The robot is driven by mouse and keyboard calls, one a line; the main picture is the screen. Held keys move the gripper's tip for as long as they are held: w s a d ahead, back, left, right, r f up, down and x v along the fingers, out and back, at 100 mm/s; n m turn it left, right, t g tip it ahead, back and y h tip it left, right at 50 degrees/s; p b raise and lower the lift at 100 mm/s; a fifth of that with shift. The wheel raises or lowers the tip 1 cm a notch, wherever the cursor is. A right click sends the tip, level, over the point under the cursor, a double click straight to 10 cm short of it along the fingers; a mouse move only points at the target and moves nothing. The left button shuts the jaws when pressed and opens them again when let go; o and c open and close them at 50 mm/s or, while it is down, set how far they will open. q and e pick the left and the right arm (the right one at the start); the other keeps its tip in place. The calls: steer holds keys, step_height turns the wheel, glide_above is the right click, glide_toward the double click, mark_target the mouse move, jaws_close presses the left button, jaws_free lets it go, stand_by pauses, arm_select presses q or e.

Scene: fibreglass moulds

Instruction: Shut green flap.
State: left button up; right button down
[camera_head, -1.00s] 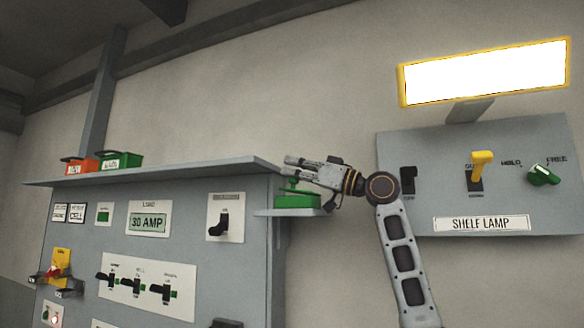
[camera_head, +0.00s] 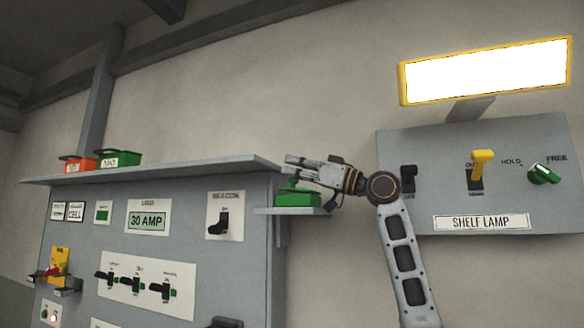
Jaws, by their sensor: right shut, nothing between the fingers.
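A green box (camera_head: 298,199) sits on a small grey side shelf (camera_head: 292,211) at the right end of the panel. Its upper green part, which may be the flap, lies just under my right gripper and is partly hidden by it. I cannot tell how far any flap stands open. My right gripper (camera_head: 293,165) is shut and empty, pointing left just above the green box. Whether it touches the box is not clear. My left gripper is not in view.
A grey panel (camera_head: 190,260) with switches and a 30 AMP display (camera_head: 148,220) fills the left. Its top shelf (camera_head: 200,171) holds an orange box (camera_head: 80,165) and another green box (camera_head: 118,160). A shelf lamp board (camera_head: 500,200) with a lit lamp (camera_head: 485,72) is at right.

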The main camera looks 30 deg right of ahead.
steer(key=v, duration=1.1)
steer(key=shift+s+d, duration=0.25)
steer(key=shift+f, duration=0.1)
stand_by(0.4)
